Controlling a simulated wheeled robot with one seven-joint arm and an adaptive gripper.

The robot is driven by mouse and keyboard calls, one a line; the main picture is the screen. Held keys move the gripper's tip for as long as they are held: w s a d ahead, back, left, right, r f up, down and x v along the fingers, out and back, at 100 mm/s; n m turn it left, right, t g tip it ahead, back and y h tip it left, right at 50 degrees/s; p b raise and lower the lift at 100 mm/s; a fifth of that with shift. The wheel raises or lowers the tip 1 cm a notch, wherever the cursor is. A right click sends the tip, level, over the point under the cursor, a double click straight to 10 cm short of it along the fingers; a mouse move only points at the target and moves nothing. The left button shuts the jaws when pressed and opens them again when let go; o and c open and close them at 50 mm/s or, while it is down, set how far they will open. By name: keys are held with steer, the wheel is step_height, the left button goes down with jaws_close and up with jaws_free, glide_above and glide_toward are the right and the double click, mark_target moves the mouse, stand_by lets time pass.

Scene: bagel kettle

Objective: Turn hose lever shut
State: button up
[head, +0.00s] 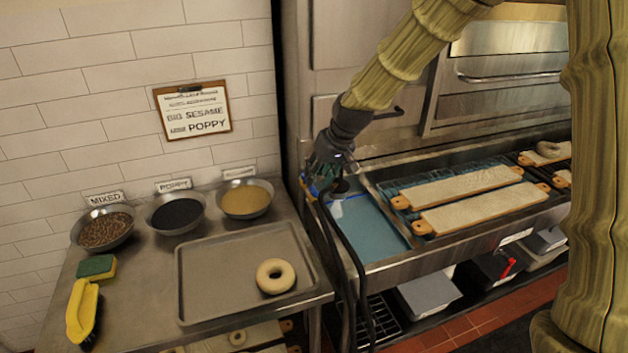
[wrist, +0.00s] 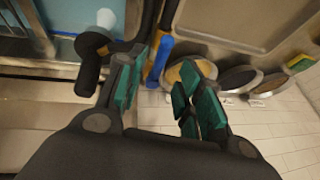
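My gripper (wrist: 163,82) is open, with green pads on its two fingers and nothing between the pads. In the head view my gripper (head: 328,165) is over the left end of the sink, beside the counter. A blue lever (wrist: 159,62) shows just past the left finger in the wrist view, on or beside a black hose (wrist: 149,22); contact with the finger cannot be told. A small blue part shows in the head view (head: 313,191), mostly covered by my gripper. A black round-ended fitting (wrist: 90,62) is left of the fingers. The black hose (head: 345,245) hangs down the sink's left side.
The water-filled sink (head: 368,232) holds boards (head: 470,213) on its right. The counter at left carries a tray (head: 205,268) with a bagel (head: 275,276), three topping bowls (head: 177,213), a sponge (head: 97,267) and a yellow brush (head: 82,310). A tiled wall stands behind.

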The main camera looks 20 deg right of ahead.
mark_target(310, 189)
steer(key=shift+p+x, duration=0.45)
steer(key=shift+x, duration=1.75)
steer(key=shift+a, duration=0.1)
jaws_close()
